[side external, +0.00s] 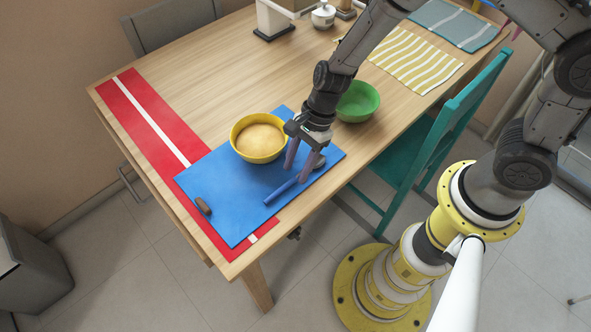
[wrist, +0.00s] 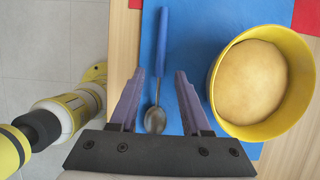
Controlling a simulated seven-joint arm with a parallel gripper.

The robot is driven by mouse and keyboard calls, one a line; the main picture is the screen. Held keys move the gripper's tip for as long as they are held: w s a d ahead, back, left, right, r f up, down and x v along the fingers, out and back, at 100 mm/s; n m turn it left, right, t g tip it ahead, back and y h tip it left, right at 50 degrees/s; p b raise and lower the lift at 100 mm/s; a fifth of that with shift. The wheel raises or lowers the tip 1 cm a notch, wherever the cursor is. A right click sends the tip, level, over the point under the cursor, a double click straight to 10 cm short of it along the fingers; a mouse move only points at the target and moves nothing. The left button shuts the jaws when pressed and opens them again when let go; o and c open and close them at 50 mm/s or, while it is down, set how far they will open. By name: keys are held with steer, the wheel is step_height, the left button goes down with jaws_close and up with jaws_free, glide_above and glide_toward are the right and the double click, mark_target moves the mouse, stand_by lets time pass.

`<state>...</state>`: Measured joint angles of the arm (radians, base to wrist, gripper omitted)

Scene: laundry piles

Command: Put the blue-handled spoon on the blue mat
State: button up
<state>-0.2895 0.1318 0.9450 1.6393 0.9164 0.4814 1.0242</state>
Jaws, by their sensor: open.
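The blue-handled spoon (side external: 281,191) lies on the blue mat (side external: 232,215), near the edge on my base's side. Its blue handle (wrist: 162,42) and metal bowl show in the wrist view, with the mat (wrist: 192,45) under it. My gripper (side external: 297,174) is over the mat beside the yellow bowl, fingers pointing down. In the wrist view my gripper (wrist: 160,72) is open, with the spoon seen between its fingers. The spoon is not clamped. Whether the fingertips touch the mat is hard to tell.
A yellow bowl (side external: 241,148) with tan contents stands on the mat, close to my gripper. A small brown object (side external: 203,206) lies at the mat's left. A green bowl (side external: 358,101) stands behind. The mat's front left part is mostly clear.

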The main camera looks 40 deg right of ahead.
steer(key=s+d+r+n+t+h, duration=0.1)
steer(key=s+d+r+n, duration=0.15)
steer(key=r, duration=0.55)
steer(key=s+d+r+n+t, duration=0.1)
steer(key=d+r+n, duration=0.25)
steer(key=r, duration=0.35)
steer(key=s+d+r+n+t+h, duration=0.1)
steer(key=s+d+r+n, duration=0.2)
steer(key=r, duration=0.5)
steer(key=s+d+r+n+t+h, duration=0.2)
steer(key=s+d+r+n, duration=0.3)
steer(key=s+d+n, duration=0.4)
steer(key=shift+s+d+t+h, duration=0.25)
steer(key=shift+s+t+h, duration=0.05)
steer(key=shift+s, duration=0.35)
steer(key=shift+r, duration=0.1)
